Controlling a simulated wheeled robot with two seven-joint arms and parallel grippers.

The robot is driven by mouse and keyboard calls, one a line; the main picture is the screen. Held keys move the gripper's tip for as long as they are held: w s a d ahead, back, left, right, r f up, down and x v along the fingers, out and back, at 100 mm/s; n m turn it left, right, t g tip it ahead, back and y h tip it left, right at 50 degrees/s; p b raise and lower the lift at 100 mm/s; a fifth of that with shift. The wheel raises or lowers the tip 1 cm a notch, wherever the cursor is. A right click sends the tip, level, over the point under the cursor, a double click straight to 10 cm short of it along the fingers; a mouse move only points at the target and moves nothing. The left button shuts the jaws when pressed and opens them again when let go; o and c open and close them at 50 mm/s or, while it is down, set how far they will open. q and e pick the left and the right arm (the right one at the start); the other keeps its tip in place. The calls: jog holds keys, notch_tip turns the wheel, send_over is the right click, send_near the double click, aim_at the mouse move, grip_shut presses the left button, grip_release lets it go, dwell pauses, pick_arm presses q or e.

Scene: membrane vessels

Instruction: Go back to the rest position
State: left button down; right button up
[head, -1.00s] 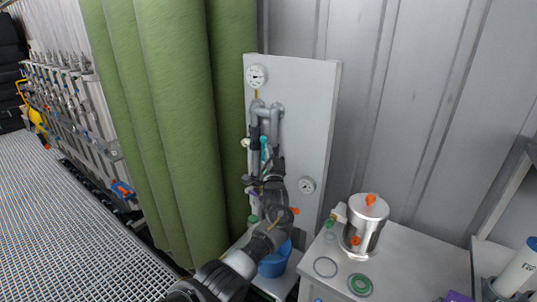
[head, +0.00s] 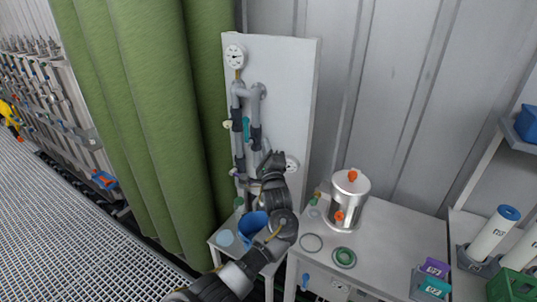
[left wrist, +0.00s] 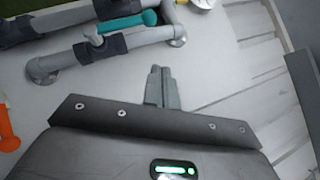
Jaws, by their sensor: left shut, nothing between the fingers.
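My left gripper (head: 272,160) is shut and empty in the head view, raised in front of the white panel with grey pipes (head: 285,105). In the left wrist view its closed fingers (left wrist: 162,88) point toward the pale panel (left wrist: 240,50), beside the grey pipe (left wrist: 130,42). They look apart from the pipe, though the distance to the panel is hard to tell. A teal part (left wrist: 130,22) lies along the pipes. My right gripper is in neither view.
A blue cup (head: 250,224) stands on a low table behind my arm. A steel vessel with orange knobs (head: 348,200) and two rings (head: 312,242) are on the grey table. White cylinders (head: 493,233) stand at the right. A green curtain (head: 150,120) hangs left.

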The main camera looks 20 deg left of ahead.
pick_arm(q)
jog(key=s+f+n+g+h+b, duration=0.1)
jog(key=s+f+g+h, duration=0.15)
jog(key=f, duration=1.15)
jog(key=s+f+g+h, duration=0.1)
jog(key=s+f+h, duration=0.25)
jog(key=f, duration=1.05)
jog(key=s+a+f+n+g+h+b, duration=0.1)
jog(key=s+f+n+g, duration=0.1)
jog(key=s+f, duration=0.8)
jog(key=s+f+n+g+h, duration=0.1)
jog(key=s+f+n+g, duration=0.3)
jog(key=f, duration=0.9)
jog(key=s+a+f+n+g+h, duration=0.1)
jog(key=s+a+f+g, duration=0.1)
jog(key=s+f, duration=0.75)
jog(key=s+a+f+n+g, duration=0.1)
jog(key=s+f+g, duration=0.1)
jog(key=s+f, duration=0.8)
jog(key=s+a+f+n+g, duration=0.1)
jog(key=s+n+g, duration=0.1)
jog(key=s, duration=1.2)
jog(key=s+a+f+n+g+h+b, duration=0.1)
jog(key=s+n+g, duration=0.2)
jog(key=s, duration=1.1)
jog(key=shift+f, duration=0.4)
